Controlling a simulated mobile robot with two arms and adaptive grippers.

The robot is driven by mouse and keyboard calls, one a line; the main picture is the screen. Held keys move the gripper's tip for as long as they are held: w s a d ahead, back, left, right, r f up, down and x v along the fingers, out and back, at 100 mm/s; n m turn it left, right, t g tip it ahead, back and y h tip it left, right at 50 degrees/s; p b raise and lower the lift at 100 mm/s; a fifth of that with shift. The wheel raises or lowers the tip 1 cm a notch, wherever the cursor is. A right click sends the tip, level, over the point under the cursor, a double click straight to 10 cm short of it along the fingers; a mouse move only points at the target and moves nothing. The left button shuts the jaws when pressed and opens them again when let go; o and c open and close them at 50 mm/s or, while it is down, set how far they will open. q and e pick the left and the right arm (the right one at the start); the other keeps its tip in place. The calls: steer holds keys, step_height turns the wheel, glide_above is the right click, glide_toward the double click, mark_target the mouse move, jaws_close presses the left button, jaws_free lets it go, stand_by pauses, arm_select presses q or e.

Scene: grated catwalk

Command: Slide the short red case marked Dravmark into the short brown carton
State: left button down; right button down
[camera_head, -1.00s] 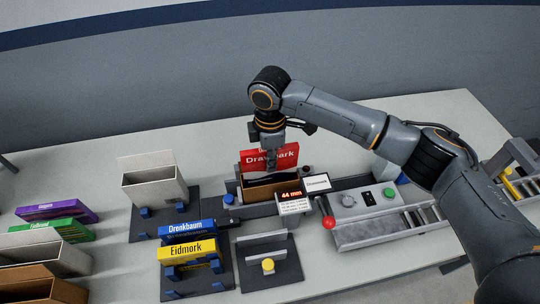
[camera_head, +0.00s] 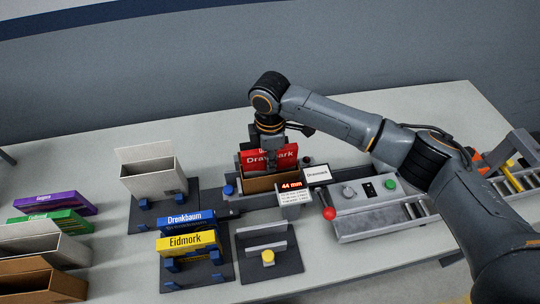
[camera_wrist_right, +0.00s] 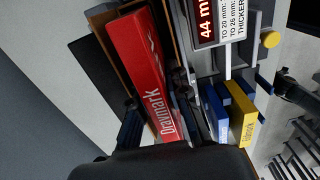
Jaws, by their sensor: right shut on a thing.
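The red case marked Dravmark (camera_head: 284,158) is upright in my right gripper (camera_head: 268,148), which is shut on it from above. The short brown carton (camera_head: 270,184) stands open-topped in a dark holder, directly below the case. The case's lower part is hidden behind the carton's front wall, and much of the case still shows above the rim. In the right wrist view, the red case (camera_wrist_right: 142,72) lies between brown carton walls (camera_wrist_right: 108,42); how deep it sits cannot be told.
A 44 mm display (camera_head: 293,190) and a control box with a red knob (camera_head: 329,213) stand to the right. A white carton (camera_head: 152,180) stands left. Blue Drenkbaum (camera_head: 187,221) and yellow Eidmork (camera_head: 188,243) cases stand in front. Purple (camera_head: 60,202) and green (camera_head: 58,219) cases are far left.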

steer(key=shift+f, duration=0.2)
steer(key=c, duration=1.2)
jaws_free()
steer(key=shift+r, duration=0.15)
steer(key=shift+r+p, duration=1.9)
steer(key=shift+r, duration=1.5)
